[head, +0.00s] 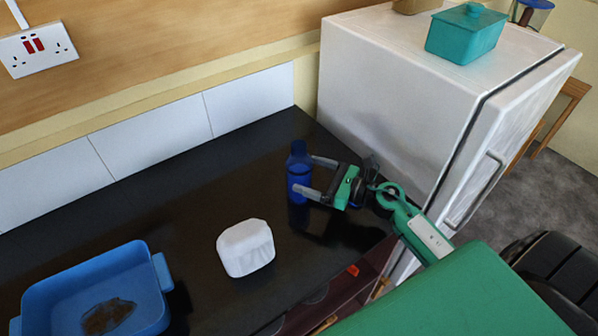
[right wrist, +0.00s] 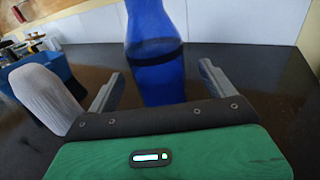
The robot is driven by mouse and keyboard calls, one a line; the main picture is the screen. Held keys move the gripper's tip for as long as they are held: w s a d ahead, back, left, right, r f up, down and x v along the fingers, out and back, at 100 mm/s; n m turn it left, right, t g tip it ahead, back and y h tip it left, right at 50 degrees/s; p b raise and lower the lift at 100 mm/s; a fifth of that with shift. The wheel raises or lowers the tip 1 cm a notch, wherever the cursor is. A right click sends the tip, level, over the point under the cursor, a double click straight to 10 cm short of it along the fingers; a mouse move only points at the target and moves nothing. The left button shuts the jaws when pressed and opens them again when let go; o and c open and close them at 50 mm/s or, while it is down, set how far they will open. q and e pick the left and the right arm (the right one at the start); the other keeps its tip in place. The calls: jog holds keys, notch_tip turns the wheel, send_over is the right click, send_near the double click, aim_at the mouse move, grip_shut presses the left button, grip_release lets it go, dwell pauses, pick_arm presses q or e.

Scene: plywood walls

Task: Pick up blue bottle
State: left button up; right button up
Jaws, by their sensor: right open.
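The blue bottle (head: 299,173) stands upright on the dark counter near the fridge. It also shows in the right wrist view (right wrist: 155,50), straight ahead, with a dark band around it. My right gripper (head: 305,177) reaches in from the right in the head view, its two fingers pointing at the bottle. In the right wrist view the open fingers (right wrist: 158,85) stand apart on either side of the bottle's lower part, with a visible gap on each side. The bottle's base is partly hidden by the gripper body. My left gripper is not in view.
A white rounded block (head: 245,248) sits on the counter (head: 190,215) in front of the bottle. A blue tray (head: 135,262) with a brown item lies at the left. The white fridge (head: 400,95) stands close on the right, with a teal box (head: 463,38) on top.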

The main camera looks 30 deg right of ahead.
aim_at(293, 170)
jog(key=shift+w+a, duration=0.15)
jog(key=shift+w+a+r+p, duration=0.1)
jog(key=shift+w+a+p, duration=0.2)
jog(key=shift+p, duration=0.15)
jog(key=p+x, duration=0.2)
jog(key=x, duration=0.1)
jog(key=shift+w+a+f, duration=0.1)
jog(key=shift+a+f, duration=0.05)
jog(key=shift+f, duration=0.05)
jog(key=shift+w+a+f, duration=0.15)
jog(key=shift+w+a, duration=0.15)
jog(key=c, duration=1.3)
